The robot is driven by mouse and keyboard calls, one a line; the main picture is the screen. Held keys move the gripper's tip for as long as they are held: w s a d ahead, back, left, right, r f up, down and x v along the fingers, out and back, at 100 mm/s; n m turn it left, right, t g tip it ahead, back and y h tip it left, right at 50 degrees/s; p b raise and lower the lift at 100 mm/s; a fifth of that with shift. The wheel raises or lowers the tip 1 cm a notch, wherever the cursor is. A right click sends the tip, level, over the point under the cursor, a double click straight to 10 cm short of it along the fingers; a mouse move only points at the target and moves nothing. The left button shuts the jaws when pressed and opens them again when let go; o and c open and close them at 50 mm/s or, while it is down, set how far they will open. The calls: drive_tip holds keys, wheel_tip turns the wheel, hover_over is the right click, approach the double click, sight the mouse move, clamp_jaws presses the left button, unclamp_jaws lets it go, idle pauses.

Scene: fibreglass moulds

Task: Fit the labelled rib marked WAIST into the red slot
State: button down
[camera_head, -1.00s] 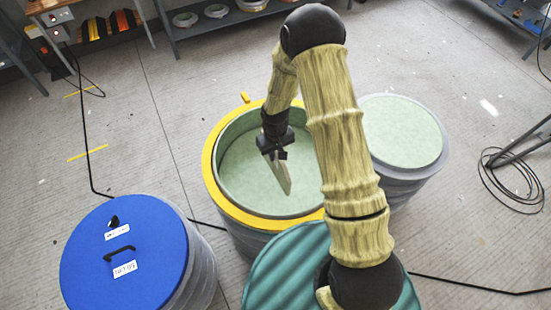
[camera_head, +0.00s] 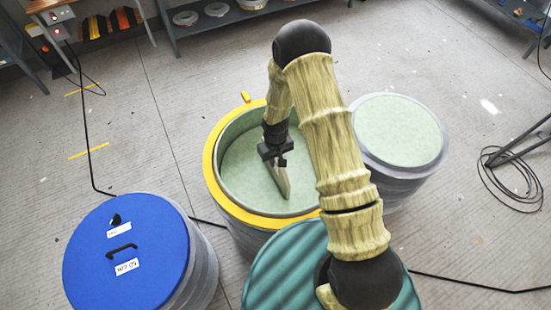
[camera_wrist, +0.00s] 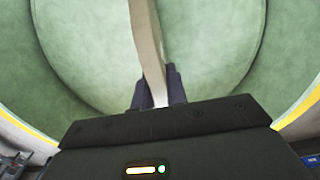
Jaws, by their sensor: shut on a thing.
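My gripper (camera_head: 278,159) is shut on a thin, pale, flat rib (camera_head: 281,182) and holds it inside the open round mould with the yellow rim (camera_head: 214,184). The rib points down toward the pale green floor of the mould; whether it touches the floor I cannot tell. In the wrist view the rib (camera_wrist: 149,45) stands edge-on between the dark fingers (camera_wrist: 158,90) and runs up and away over the green surface. No WAIST label shows on the rib from here. I see no red slot in either view.
A blue-lidded drum (camera_head: 90,250) with a black handle and white labels stands at the lower left. A mould with a pale green top (camera_head: 400,130) stands at the right, and a teal ribbed round thing (camera_head: 275,265) at the front. Cables lie on the floor.

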drive_tip(key=c, duration=1.4)
unclamp_jaws()
drive_tip(key=shift+f, duration=0.1)
wheel_tip(320, 180, up, 12)
drive_tip(key=b, duration=0.2)
drive_tip(key=shift+r, duration=0.2)
